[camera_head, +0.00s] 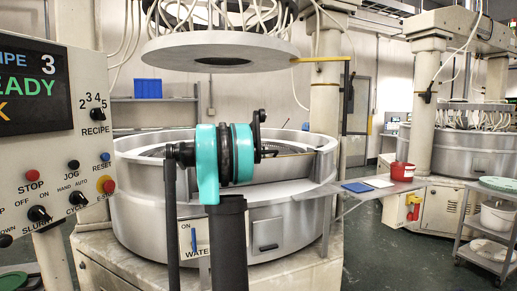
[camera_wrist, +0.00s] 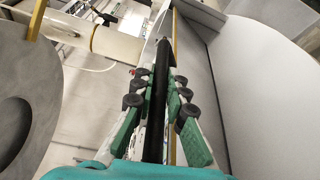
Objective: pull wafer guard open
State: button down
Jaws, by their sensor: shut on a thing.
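The wafer guard seems to be the curved metal panel (camera_head: 296,166) at the front right rim of the round lapping tub (camera_head: 150,205). In the wrist view a large pale grey surface with a yellowish edge (camera_wrist: 245,100) fills the right side; I cannot tell if it is the guard or the tub wall. My gripper (camera_head: 268,153) is at the tub's front rim, partly hidden by my own arm. In the wrist view its green-padded fingers (camera_wrist: 160,90) are shut on a dark bar (camera_wrist: 160,80), seemingly the guard's handle.
A grey upper plate (camera_head: 220,47) with hoses hangs over the tub. The control panel (camera_head: 50,130) stands close on the left. A side shelf (camera_head: 365,190) with a red bucket (camera_head: 402,171) and a cart (camera_head: 485,250) are on the right. Open floor (camera_head: 400,260) lies between.

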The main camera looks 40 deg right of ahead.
jog(key=s+a+f+m+h, duration=0.1)
jog(key=s+f+m, duration=0.2)
jog(key=f, duration=0.4)
jog(key=s+a+f+m+h, duration=0.1)
jog(key=s+f+m, duration=0.2)
jog(key=s+f, duration=0.3)
jog(key=shift+s+a+f, duration=0.2)
jog(key=shift+s+f, duration=0.1)
jog(key=shift+f, duration=0.15)
jog(key=c, duration=1.5)
grip_release()
jog(key=shift+c, duration=0.2)
